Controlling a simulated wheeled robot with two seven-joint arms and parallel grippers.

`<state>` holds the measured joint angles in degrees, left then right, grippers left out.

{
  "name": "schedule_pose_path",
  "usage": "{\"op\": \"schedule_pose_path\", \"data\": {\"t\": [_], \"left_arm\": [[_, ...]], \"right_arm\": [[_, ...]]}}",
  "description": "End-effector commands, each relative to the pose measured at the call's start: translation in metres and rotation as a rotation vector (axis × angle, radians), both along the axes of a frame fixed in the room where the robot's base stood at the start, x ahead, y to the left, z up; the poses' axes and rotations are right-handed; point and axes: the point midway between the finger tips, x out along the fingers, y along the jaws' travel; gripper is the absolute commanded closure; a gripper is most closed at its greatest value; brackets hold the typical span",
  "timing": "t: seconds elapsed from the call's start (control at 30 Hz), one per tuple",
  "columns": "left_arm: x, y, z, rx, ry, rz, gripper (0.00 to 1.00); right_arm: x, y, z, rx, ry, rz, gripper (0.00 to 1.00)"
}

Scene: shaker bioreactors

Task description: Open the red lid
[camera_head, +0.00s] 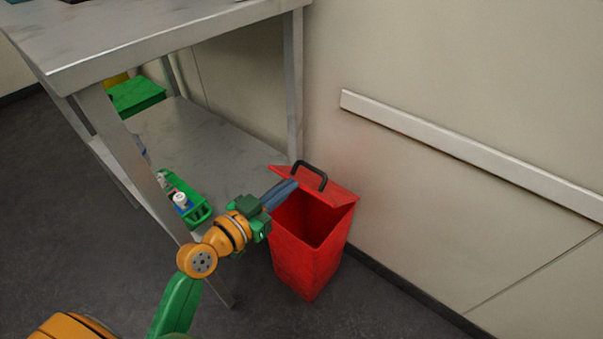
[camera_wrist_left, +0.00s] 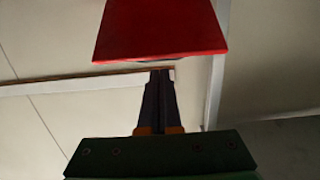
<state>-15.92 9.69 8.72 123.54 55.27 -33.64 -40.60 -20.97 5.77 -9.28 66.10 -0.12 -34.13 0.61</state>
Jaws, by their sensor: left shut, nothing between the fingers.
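The red lid (camera_head: 338,190) belongs to a red bin (camera_head: 310,262) standing on the floor against the wall. The lid is tilted up at the back, with a black handle (camera_head: 310,172) on top, and the bin's dark inside shows below it. My left gripper (camera_head: 292,186) is shut and empty, with its fingertips at the left part of the lid, over the bin's opening. I cannot tell whether they touch the lid. In the left wrist view the red lid (camera_wrist_left: 160,28) is just beyond the shut fingertips (camera_wrist_left: 160,72). My right gripper is not in view.
A metal table (camera_head: 150,40) with a lower shelf (camera_head: 215,145) stands left of the bin. A green tray (camera_head: 200,213) with bottles and a green box (camera_head: 137,94) are on the shelf. A white rail (camera_head: 460,147) runs along the wall. Floor in front of the bin is clear.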

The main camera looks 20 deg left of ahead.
Motion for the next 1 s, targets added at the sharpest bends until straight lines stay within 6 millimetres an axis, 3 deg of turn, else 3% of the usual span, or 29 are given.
{"op": "schedule_pose_path", "data": {"t": [0.1,0.3,0.8,1.0], "left_arm": [[0.022,-0.009,-0.003,-0.004,-0.002,-0.001,1.0],[0.043,-0.017,-0.007,-0.002,0.002,0.0,1.0],[0.048,-0.018,-0.004,0.003,0.008,-0.001,1.0],[0.052,-0.02,0.011,0.021,0.055,-0.002,1.0]], "right_arm": [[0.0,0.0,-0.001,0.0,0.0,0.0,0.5],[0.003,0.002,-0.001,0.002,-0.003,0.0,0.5],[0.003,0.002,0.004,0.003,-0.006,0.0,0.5],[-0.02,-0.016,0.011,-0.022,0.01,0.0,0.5]]}}
